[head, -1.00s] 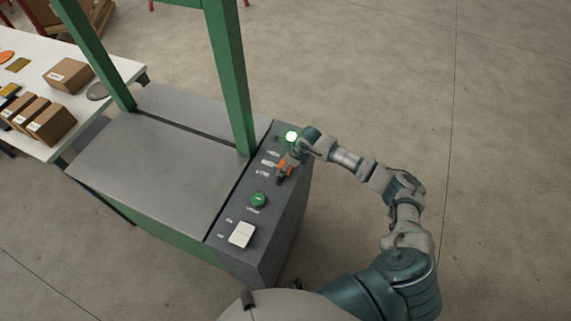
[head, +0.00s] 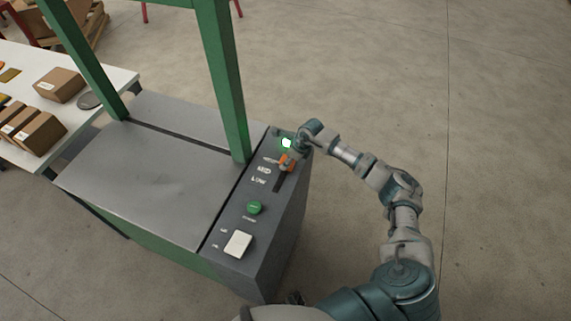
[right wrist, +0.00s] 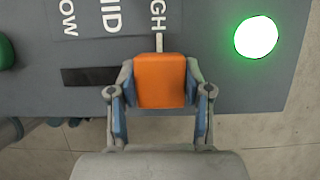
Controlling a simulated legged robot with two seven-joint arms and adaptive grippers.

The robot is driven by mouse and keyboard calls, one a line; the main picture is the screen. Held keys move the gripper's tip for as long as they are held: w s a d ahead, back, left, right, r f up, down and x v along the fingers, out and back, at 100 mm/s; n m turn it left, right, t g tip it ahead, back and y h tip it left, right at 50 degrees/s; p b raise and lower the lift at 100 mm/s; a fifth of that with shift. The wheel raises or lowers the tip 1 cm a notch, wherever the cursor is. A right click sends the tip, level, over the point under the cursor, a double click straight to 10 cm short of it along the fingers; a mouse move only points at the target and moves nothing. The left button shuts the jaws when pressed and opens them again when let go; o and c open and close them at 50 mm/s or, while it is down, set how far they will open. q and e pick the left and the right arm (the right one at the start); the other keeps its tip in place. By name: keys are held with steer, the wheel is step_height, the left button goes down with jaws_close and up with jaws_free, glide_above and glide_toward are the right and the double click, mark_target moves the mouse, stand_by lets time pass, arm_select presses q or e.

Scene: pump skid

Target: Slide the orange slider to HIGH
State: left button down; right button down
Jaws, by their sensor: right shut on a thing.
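The orange slider (head: 287,160) sits on the dark grey control panel at the upper end of its slot, beside the top label. In the right wrist view the orange slider (right wrist: 160,80) lines up with a white tick under the label ending "GH". The dark slot (right wrist: 88,77) shows to its left, by "MID" and "LOW". My right gripper (head: 290,158) is shut on the slider; in the right wrist view its fingers (right wrist: 160,100) touch the slider on both sides. My left gripper is not in view.
A lit round green-rimmed lamp (head: 286,143) is just beyond the slider. A green button (head: 254,208) and a white rocker switch (head: 238,244) are nearer on the panel. A green post (head: 222,80) rises left of it. Open floor lies to the right.

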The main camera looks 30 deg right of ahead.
steer(key=shift+w+d, duration=0.1)
steer(key=shift+d, duration=0.05)
steer(key=shift+c, duration=2.4)
jaws_free()
steer(key=shift+w+d, duration=0.1)
steer(key=shift+d, duration=0.05)
steer(key=v, duration=1.1)
steer(key=shift+d+r, duration=0.25)
steer(key=shift+r, duration=0.05)
